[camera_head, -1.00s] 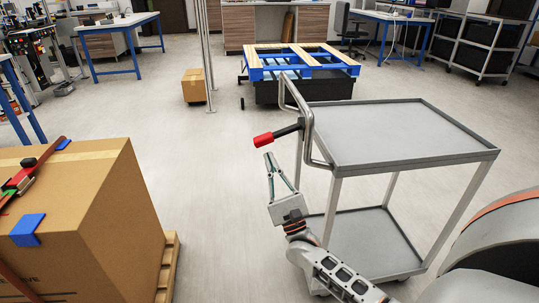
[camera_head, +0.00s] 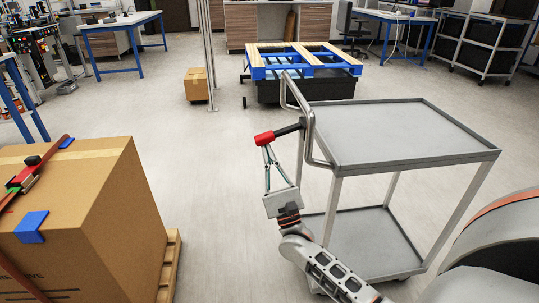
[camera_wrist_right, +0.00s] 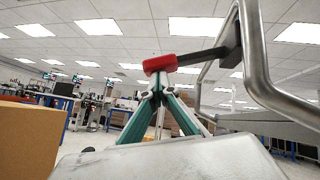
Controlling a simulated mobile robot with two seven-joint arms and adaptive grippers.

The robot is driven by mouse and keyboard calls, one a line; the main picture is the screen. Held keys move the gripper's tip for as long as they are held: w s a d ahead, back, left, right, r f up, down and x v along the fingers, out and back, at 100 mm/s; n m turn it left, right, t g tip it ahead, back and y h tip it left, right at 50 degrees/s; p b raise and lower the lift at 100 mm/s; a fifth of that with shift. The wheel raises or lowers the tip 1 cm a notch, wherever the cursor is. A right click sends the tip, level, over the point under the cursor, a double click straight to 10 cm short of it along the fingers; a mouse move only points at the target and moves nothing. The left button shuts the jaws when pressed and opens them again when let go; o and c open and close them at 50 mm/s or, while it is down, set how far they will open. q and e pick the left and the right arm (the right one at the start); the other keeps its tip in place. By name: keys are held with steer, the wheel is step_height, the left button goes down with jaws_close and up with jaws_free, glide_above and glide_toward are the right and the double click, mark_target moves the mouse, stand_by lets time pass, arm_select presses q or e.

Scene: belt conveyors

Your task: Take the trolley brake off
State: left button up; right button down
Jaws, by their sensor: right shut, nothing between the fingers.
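The grey trolley (camera_head: 400,138) stands at the right with two shelves and a tubular handle (camera_head: 309,125) on its left side. Its brake lever is a dark bar with a red grip (camera_head: 264,138), sticking out left from the handle and tilted slightly down. The red grip (camera_wrist_right: 160,64) also shows in the right wrist view, with the dark bar running up right to the handle tube. My right gripper (camera_head: 268,149) is shut and empty, its fingertips directly below the red grip, touching or very nearly so. My left gripper is not in view.
A large cardboard box (camera_head: 85,215) on a wooden pallet (camera_head: 168,265) stands at the left. A blue pallet (camera_head: 290,72) on a dark base is behind the trolley. A small box (camera_head: 197,85) stands by metal posts. The floor between is clear.

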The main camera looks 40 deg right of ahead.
steer(key=shift+r, duration=0.1)
steer(key=shift+w+a+r+m+g+h, duration=0.1)
steer(key=shift+a+r+m+g+h, duration=0.1)
steer(key=shift+m+h, duration=0.45)
steer(key=shift+w+a+r+m+g+h, duration=0.15)
steer(key=shift+r+m+h, duration=0.1)
steer(key=shift+m+h, duration=0.4)
steer(key=shift+w+a+r+m+g+h, duration=0.1)
steer(key=shift+r+m+g+h, duration=0.1)
steer(key=shift+m+h, duration=0.4)
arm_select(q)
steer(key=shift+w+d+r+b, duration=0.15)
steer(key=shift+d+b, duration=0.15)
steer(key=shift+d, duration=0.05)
arm_select(e)
step_height(320, 180, up, 9)
steer(key=m+g+h, duration=1.1)
steer(key=m+g, duration=0.3)
steer(key=m, duration=0.7)
steer(key=shift+a+r+g, duration=0.15)
steer(key=shift+a+g, duration=0.15)
steer(key=shift+g, duration=0.05)
steer(key=shift+w, duration=0.1)
